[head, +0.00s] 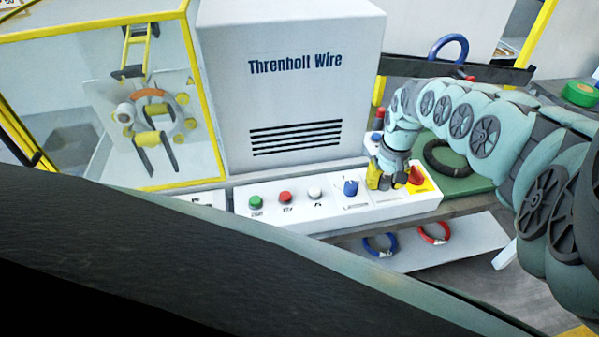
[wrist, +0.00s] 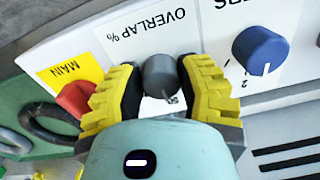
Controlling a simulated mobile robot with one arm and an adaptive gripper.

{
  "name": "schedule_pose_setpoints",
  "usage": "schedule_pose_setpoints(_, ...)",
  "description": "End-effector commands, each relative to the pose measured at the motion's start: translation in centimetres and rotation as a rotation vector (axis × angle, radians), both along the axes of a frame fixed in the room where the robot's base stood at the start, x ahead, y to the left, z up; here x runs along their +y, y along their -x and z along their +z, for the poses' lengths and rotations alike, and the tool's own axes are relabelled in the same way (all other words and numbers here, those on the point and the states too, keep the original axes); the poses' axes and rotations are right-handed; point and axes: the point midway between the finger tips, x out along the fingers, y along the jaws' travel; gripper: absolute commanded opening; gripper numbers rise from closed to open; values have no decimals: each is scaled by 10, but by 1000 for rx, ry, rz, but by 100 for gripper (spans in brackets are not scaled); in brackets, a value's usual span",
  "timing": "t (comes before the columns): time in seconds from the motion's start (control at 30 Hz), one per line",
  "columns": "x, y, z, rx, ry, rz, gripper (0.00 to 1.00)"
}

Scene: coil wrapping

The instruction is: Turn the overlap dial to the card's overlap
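The overlap dial (wrist: 160,76) is a dark grey round knob under the printed words "OVERLAP %" in the wrist view. A light pointer mark shows near its lower right edge, and a partly hidden scale number sits beside it. My gripper (wrist: 160,85) straddles the dial with a yellow and black finger on each side, and both dark pads appear to touch it. I cannot make out a card giving an overlap value.
A blue dial (wrist: 261,50) stands beside the grey one, also visible in the head view (head: 350,188). The red main switch (head: 416,176) on its yellow plate is close on the other side. Green (head: 256,202), red (head: 285,197) and white (head: 315,193) buttons line the panel's left.

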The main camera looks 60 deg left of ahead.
Motion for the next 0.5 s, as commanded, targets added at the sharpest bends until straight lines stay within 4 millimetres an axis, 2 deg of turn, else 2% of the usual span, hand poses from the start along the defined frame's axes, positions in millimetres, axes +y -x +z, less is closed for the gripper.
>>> schedule_pose_setpoints(0.03, -1, 0, -1, 1, 1, -2, 42)
schedule_pose_setpoints(0.27, 0, 0, 0, 1, 0, -1, 65)
schedule_pose_setpoints(0.5, 0, 1, 1, 3, 1, -1, 66)
